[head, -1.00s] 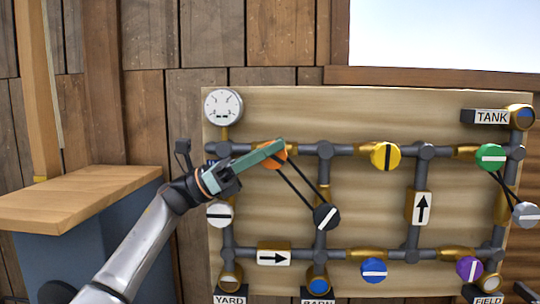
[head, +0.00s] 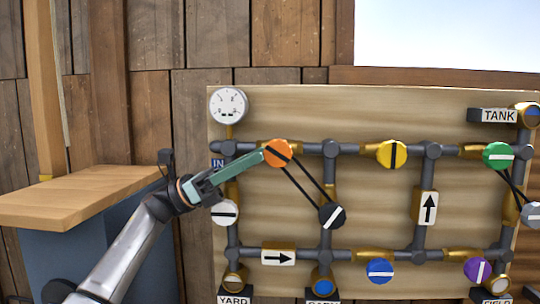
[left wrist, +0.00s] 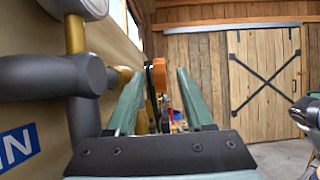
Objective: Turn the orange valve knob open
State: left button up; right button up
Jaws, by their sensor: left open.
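The orange valve knob (head: 277,152) is on the upper pipe of the board, right of the IN label, with a dark slanted bar on its face. Two black rods run from it down to the black knob (head: 332,216), which has a white slanted bar. My left gripper (head: 259,157) is at the orange knob's left edge in the head view. In the left wrist view my open left gripper (left wrist: 157,88) has its green fingers apart, and the orange knob (left wrist: 159,76) shows edge-on between their tips. I cannot tell whether they touch. My right gripper is not in view.
The board also carries a gauge (head: 229,105), a white knob (head: 225,213), a yellow knob (head: 391,154), a green knob (head: 498,155), a blue knob (head: 380,268) and a purple knob (head: 477,271). A wooden ledge (head: 80,197) stands left. Pipes run close beside my left gripper.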

pick_arm(q)
jog(key=b+v, duration=0.1)
jog(key=v, duration=0.6)
jog(key=shift+a+f, duration=0.1)
jog(key=shift+a, duration=0.15)
